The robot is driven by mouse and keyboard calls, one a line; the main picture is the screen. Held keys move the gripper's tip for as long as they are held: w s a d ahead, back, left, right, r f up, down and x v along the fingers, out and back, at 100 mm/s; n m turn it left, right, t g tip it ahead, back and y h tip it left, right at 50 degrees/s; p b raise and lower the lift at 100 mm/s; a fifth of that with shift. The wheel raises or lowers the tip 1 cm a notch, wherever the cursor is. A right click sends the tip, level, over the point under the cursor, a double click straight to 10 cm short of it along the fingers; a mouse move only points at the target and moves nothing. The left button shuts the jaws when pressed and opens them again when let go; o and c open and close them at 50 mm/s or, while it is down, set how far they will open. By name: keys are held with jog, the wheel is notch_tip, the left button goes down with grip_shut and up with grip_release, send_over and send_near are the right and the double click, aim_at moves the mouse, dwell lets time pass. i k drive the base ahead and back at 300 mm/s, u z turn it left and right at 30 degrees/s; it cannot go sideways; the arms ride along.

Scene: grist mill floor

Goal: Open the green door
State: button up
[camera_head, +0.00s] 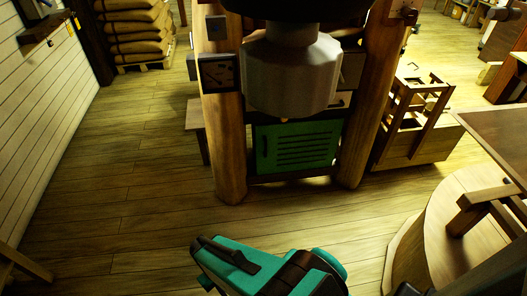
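The green door (300,147) is a low panel with several dark horizontal slots. It is set between two thick wooden posts, under a grey rounded housing (290,78). A dark upright handle (265,146) shows near its left edge. The door looks shut, lying flat in its dark frame. My gripper (226,254), at the end of a teal and black arm, is low in the picture, in front of the door and apart from it. Its fingers are hard to make out, and I cannot tell whether they are open. I see nothing held.
Thick wooden posts (225,150) and (366,120) flank the door. A wooden crate-like frame (420,140) stands at right. A round wooden tub (450,225) and a table (495,140) are at lower right. Stacked sacks (137,30) are far back left. The plank floor before the door is clear.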

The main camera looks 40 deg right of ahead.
aim_at(288, 147)
jog(key=z, duration=0.1)
jog(key=i, duration=0.95)
jog(key=u, duration=0.1)
